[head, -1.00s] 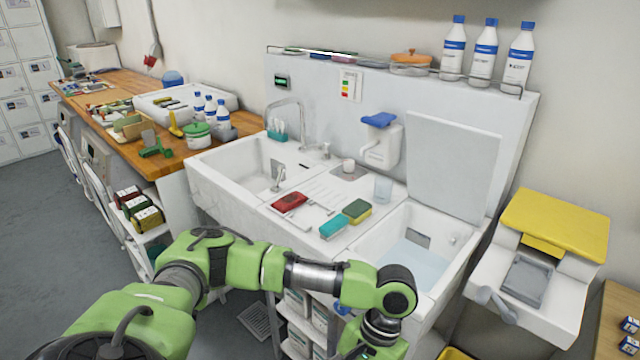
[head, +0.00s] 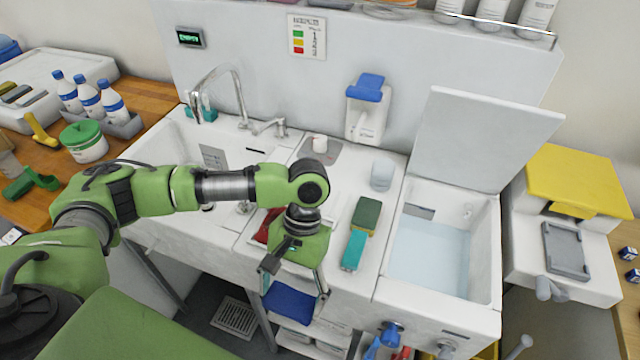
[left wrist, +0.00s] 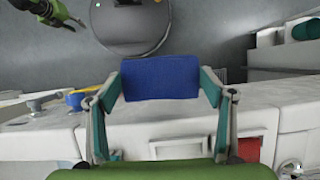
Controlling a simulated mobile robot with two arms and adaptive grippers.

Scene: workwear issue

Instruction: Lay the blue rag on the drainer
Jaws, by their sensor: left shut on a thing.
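My left gripper (head: 294,290) is shut on the blue rag (head: 291,303), held in front of the sink unit's front edge, below counter height. In the left wrist view the rag (left wrist: 160,78) spans between the two fingers, with floor behind it. The white drainer (head: 338,228) is the ribbed area between the two basins. A red rag (head: 264,228) lies on its left part, partly hidden by my left arm. A teal rag (head: 353,250) and a green-and-yellow sponge (head: 366,214) lie along its right.
The right basin (head: 432,255) holds water, with a raised lid (head: 485,140) behind. The left basin (head: 180,150) has a tap. A clear cup (head: 382,175) stands at the drainer's back. The drainer's middle strip is free.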

